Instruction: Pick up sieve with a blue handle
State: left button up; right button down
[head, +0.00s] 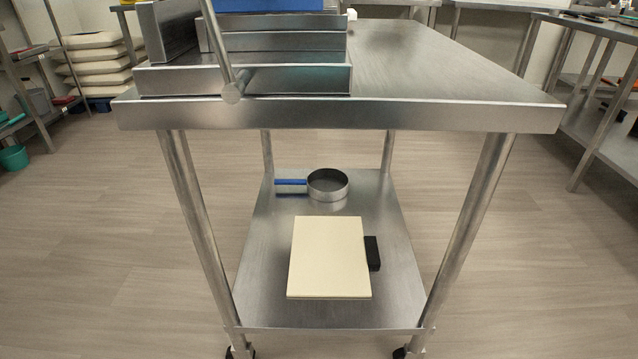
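The sieve (328,193) is a round metal ring with a blue handle (291,182) pointing left. It rests on the lower shelf (265,285) of a steel table, toward the back of that shelf. A cream board (328,262) lies in front of it on the same shelf, apart from the sieve. Neither of my grippers shows in the head view.
The steel tabletop (420,70) is above the shelf, with its legs (468,228) at the corners. A metal depositor (240,78) stands on top at left. A black block (373,253) sits beside the board. Floor (120,240) is clear on both sides.

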aim_at(324, 185)
jog(key=u, duration=2.15)
jog(key=i+z, duration=0.15)
jog(key=i, duration=0.75)
jog(key=i+z, duration=0.35)
jog(key=i, duration=0.25)
jog(key=i+j+z, duration=0.15)
jog(key=i+z, duration=0.2)
jog(key=i, duration=0.25)
jog(key=i+l+z, duration=0.15)
jog(key=i, duration=0.6)
jog(key=i+j+z, duration=0.2)
jog(key=i, duration=0.55)
jog(key=i+z, duration=0.15)
jog(key=i, duration=0.6)
jog(key=z, duration=2.65)
